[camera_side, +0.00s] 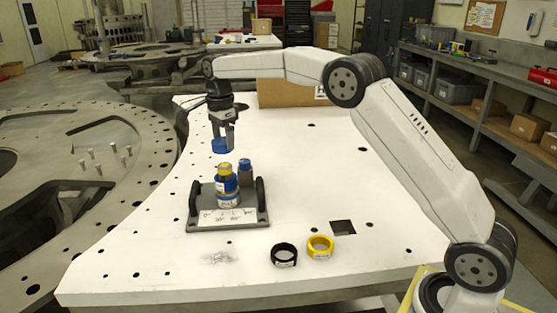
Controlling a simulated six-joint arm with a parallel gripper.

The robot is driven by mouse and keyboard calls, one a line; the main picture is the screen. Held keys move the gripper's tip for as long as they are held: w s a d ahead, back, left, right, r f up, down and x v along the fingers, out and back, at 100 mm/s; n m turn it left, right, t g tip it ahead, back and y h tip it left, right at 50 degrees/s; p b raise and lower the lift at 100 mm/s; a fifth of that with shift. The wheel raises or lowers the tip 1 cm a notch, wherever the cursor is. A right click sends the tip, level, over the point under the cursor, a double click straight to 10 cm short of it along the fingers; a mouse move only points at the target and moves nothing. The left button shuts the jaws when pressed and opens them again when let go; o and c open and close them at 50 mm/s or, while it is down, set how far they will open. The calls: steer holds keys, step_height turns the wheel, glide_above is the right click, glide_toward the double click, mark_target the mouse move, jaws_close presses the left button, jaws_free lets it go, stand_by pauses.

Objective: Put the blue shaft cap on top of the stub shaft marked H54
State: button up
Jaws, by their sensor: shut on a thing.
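My gripper (229,138) is shut on the blue shaft cap (220,146) and holds it in the air above the dark fixture plate (252,218). The cap is above and slightly left of a front shaft (227,187) with yellow and blue bands and a white label near its base. A second, shorter-looking shaft (245,172) with a greyish-blue upper part stands behind it to the right. The cap touches neither shaft. The markings are too small to read, so I cannot tell which shaft is H54.
Dark upright handles (261,192) flank the shafts. A white label sheet (220,217) lies on the fixture's front. A cardboard box (290,93) stands behind.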

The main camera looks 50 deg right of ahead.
mark_target(226, 165)
steer(key=shift+f, duration=3.05)
steer(key=shift+f, duration=0.15)
steer(key=o, duration=1)
steer(key=shift+o, duration=0.2)
steer(key=shift+r, duration=3.95)
steer(key=shift+s+f, duration=0.1)
